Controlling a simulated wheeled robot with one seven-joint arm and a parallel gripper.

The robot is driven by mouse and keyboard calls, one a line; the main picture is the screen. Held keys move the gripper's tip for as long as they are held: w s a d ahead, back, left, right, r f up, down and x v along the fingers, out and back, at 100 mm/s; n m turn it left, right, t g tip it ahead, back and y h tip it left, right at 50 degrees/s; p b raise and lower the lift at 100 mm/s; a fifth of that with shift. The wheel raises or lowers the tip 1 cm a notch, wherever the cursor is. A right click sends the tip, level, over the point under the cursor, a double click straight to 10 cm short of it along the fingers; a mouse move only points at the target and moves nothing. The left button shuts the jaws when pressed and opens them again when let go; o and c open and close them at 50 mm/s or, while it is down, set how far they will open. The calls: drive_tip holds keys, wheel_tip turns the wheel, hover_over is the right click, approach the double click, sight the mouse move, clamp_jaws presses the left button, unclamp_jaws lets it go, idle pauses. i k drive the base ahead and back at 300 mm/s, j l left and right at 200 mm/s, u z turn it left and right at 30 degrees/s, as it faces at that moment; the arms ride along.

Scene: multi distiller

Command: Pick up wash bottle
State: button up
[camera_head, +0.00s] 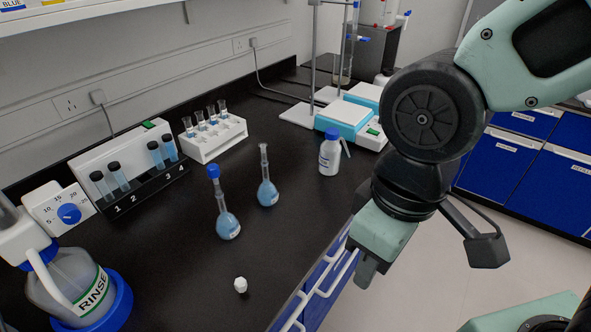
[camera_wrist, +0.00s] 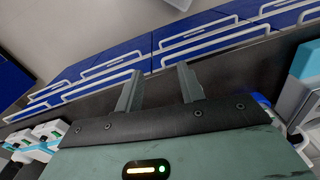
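A small white bottle with a blue cap (camera_head: 330,156) stands upright on the black bench, with a thin pale tube beside it; it looks like the wash bottle. A larger clear bottle labelled RINSE (camera_head: 62,276) sits in a blue ring at the lower left. My gripper (camera_head: 366,274) hangs beyond the bench's front edge, to the right of and nearer than the white bottle, touching neither bottle. In the wrist view my gripper (camera_wrist: 157,82) shows two fingers apart with nothing between them.
Two flasks of blue liquid (camera_head: 228,226) (camera_head: 267,193) and a small white stopper (camera_head: 240,285) stand mid-bench. A vial rack (camera_head: 215,140) and a numbered stirrer stand at the back left. Teal balances (camera_head: 341,120) stand behind the white bottle. Blue drawers (camera_head: 495,160) line the right.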

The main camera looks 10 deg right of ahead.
sight(330, 151)
drive_tip(key=i+l, duration=0.2)
drive_tip(key=l, duration=0.2)
drive_tip(key=i+l+z, duration=0.1)
drive_tip(key=l, duration=0.25)
drive_tip(key=i+l, duration=0.25)
drive_tip(key=l, duration=0.15)
drive_tip(key=i+l, duration=0.2)
drive_tip(key=l, duration=0.15)
drive_tip(key=z, duration=0.05)
